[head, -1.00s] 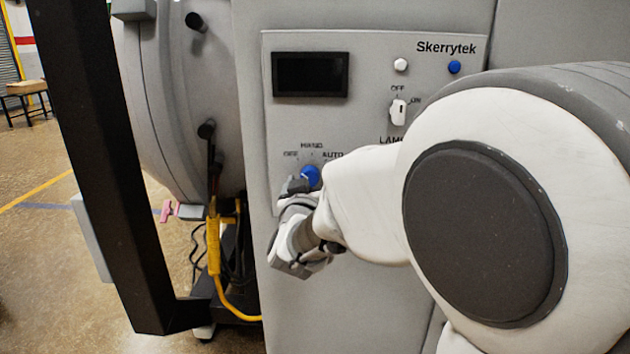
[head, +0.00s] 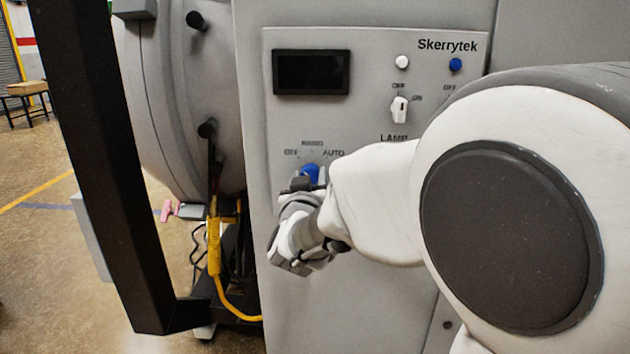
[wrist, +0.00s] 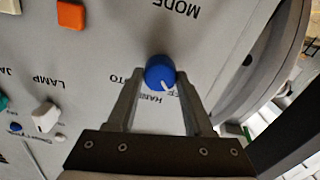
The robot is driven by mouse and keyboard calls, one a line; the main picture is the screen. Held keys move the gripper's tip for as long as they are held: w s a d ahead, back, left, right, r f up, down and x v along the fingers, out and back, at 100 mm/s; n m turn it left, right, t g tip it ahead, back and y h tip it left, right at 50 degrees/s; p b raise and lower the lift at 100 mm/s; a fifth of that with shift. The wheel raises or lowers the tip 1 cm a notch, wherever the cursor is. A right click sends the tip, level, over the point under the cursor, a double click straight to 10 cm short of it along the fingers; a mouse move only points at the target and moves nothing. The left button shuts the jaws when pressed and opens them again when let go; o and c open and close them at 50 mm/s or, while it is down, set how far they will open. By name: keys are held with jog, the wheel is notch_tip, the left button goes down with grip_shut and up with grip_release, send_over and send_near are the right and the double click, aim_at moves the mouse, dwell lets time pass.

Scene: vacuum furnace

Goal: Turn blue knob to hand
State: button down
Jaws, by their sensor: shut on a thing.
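The blue knob (head: 309,173) sits low on the grey control panel, below the OFF, HAND and AUTO labels. In the wrist view the blue knob (wrist: 159,70) is seen close, with a white mark on its face. The mark points down and slightly right in that view, between the HAND and OFF lettering. My gripper (head: 311,182) is at the knob, and in the wrist view my gripper (wrist: 159,77) has one finger on each side of it, shut on it. Parts of the OFF and AUTO labels are hidden by the fingers in the wrist view.
A white lamp switch (head: 399,109), a white button (head: 402,62), a small blue button (head: 455,65) and a dark display (head: 311,72) are above the knob. An orange button (wrist: 71,15) shows in the wrist view. A yellow cable (head: 214,245) hangs left of the panel.

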jog(key=shift+d+m+b, duration=0.15)
jog(key=shift+m+b, duration=3)
jog(key=shift+m, duration=1.15)
jog(key=shift+c, duration=1.4)
grip_release()
jog(key=s+p, duration=0.3)
jog(key=s, duration=1.4)
jog(key=shift+s+a, duration=0.25)
jog(key=shift+a, duration=0.05)
